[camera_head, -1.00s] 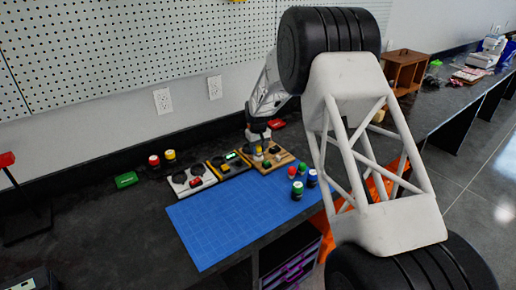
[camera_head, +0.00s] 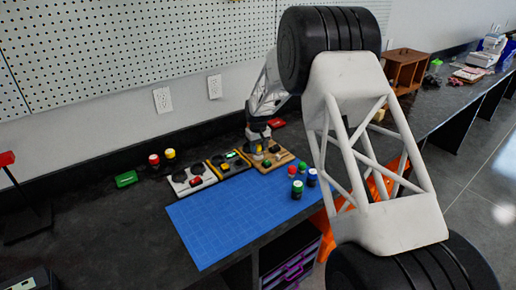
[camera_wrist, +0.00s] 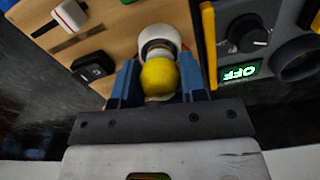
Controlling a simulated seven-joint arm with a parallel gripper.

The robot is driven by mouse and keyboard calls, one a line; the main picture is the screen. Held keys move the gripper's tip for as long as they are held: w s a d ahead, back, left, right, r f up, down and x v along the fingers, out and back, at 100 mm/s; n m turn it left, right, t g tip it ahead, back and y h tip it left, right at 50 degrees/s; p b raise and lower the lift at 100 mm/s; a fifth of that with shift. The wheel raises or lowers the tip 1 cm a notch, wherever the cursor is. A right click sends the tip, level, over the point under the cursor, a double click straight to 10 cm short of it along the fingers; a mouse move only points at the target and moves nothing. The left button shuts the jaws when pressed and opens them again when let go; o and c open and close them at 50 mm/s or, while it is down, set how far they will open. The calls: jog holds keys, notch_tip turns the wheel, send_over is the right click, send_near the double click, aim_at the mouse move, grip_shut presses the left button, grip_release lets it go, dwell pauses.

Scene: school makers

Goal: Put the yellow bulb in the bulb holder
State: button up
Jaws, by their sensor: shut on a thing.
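In the wrist view, the yellow bulb (camera_wrist: 159,77) sits between the two blue fingers of my gripper (camera_wrist: 160,84), which is shut on it. A white round fitting (camera_wrist: 160,36), apparently the bulb holder, shows just beyond the bulb on a wooden board (camera_wrist: 122,40). The bulb covers part of the fitting, so I cannot tell whether it is seated in it or only above it. In the head view, my gripper (camera_head: 258,142) is low over the wooden board (camera_head: 284,158), and the bulb is too small there to judge.
On the wooden board are a white-capped slider (camera_wrist: 70,15) and a black switch (camera_wrist: 93,66).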

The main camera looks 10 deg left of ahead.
jog(key=shift+f, duration=0.6)
dwell(0.6)
jog(key=o, duration=0.6)
jog(key=shift+o, duration=0.2)
jog(key=shift+r, duration=0.15)
jog(key=shift+r, duration=5.35)
